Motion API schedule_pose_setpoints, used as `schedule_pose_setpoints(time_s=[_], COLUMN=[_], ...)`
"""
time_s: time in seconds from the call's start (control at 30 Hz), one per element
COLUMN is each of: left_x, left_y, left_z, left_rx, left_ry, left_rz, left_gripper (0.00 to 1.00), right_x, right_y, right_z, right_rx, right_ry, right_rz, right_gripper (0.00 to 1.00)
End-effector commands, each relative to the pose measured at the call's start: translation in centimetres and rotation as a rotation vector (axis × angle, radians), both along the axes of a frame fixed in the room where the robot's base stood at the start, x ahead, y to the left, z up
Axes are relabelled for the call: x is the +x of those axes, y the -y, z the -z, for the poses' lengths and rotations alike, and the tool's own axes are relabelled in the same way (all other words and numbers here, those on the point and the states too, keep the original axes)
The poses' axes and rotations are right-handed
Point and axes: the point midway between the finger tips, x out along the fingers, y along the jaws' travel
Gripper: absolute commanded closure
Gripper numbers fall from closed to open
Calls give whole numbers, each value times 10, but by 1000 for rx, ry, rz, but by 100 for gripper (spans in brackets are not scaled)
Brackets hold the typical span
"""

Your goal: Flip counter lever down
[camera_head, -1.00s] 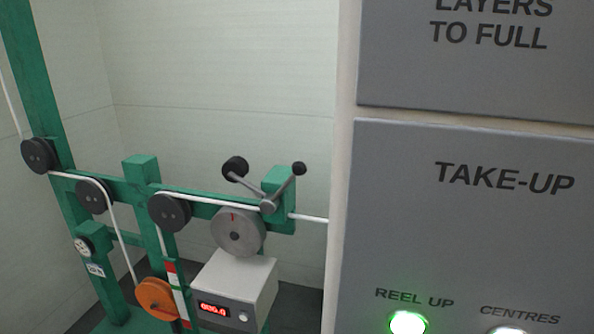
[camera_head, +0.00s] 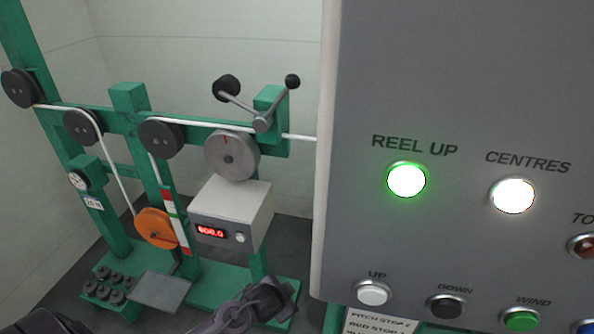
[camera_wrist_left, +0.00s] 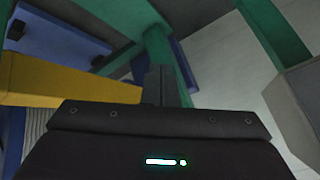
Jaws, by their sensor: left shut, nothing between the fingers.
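The counter lever (camera_head: 277,104) is a grey arm with a black ball knob, raised up and to the right from its pivot on the green frame. A second grey arm with a black roller (camera_head: 227,88) points up and left from the same pivot, clear of the grey measuring wheel (camera_head: 231,156). Below is the counter box (camera_head: 230,207) with a red display. My left gripper (camera_head: 276,297) is low in the head view, below the box and apart from the lever. Its fingers are together and empty in the left wrist view (camera_wrist_left: 160,85). My right gripper is not in view.
A grey control panel (camera_head: 455,80) with lit lamps fills the right side. Black pulleys (camera_head: 160,136) and an orange pulley (camera_head: 157,228) carry a white cable on the green frame. In the left wrist view, a yellow beam (camera_wrist_left: 65,83) and a green post (camera_wrist_left: 270,30) are close.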

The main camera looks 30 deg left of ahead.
Motion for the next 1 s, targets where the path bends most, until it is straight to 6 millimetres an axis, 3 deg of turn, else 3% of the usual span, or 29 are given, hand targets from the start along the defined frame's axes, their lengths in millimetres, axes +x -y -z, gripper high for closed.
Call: schedule_pose_setpoints(time_s=[0.03,0.1,0.2,0.33,0.5,0.6,0.7,0.83,1.0], left_x=[32,65,97,118,113,99,81,59,40], left_y=[-4,-8,-12,-11,-5,-4,-6,-12,-19], left_z=[-58,-123,-202,-294,-394,-438,-471,-497,-512], left_rx=[60,144,262,425,655,795,921,1050,1139], left_ry=[114,246,408,580,728,766,772,745,705], left_rz=[69,165,301,475,691,805,897,978,1025], left_gripper=[100,100,100,100,100,100,100,100,100], right_x=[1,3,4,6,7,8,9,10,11], right_y=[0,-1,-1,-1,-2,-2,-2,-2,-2], right_z=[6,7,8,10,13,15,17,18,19], right_rx=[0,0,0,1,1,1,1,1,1], right_ry=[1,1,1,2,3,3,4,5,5], right_rz=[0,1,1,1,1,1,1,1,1], right_gripper=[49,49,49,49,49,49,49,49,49])
